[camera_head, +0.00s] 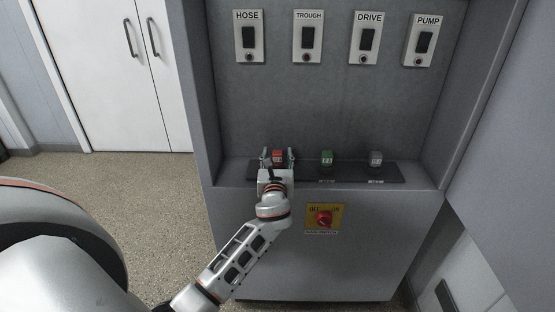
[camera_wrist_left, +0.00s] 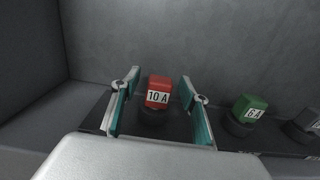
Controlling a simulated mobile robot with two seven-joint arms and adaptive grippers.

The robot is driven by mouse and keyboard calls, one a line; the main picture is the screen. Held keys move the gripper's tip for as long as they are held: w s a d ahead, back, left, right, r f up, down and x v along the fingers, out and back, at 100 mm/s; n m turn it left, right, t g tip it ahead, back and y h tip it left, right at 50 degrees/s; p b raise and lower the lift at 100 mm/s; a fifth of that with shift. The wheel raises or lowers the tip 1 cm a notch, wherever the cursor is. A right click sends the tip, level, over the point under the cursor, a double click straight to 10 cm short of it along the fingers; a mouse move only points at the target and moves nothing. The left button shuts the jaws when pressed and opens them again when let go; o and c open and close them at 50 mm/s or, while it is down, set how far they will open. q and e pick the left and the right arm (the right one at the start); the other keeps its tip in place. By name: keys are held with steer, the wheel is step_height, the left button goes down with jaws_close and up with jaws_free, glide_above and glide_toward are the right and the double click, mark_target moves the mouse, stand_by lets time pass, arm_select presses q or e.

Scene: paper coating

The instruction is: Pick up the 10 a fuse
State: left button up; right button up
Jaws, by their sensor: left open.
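The 10 A fuse is a red block with a white label (camera_wrist_left: 158,91), sitting on a dark round base on the dark strip of the cabinet ledge. It also shows in the head view (camera_head: 278,155). My left gripper (camera_head: 277,157) is open, with one finger on each side of the red fuse. In the left wrist view its fingers (camera_wrist_left: 160,100) stand apart, with a visible gap between each finger and the fuse. My right gripper is not in view.
A green 6 A fuse (camera_head: 327,158) and a grey fuse (camera_head: 376,158) stand to the right on the same strip (camera_head: 350,174). Labelled switches, such as HOSE (camera_head: 249,37), hang on the back panel. A red rotary switch (camera_head: 323,218) is on the cabinet front below.

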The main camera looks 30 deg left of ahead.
arm_select(q)
steer(key=shift+w+a, duration=0.2)
steer(key=shift+w, duration=0.2)
steer(key=c, duration=1.2)
steer(key=shift+r, duration=0.1)
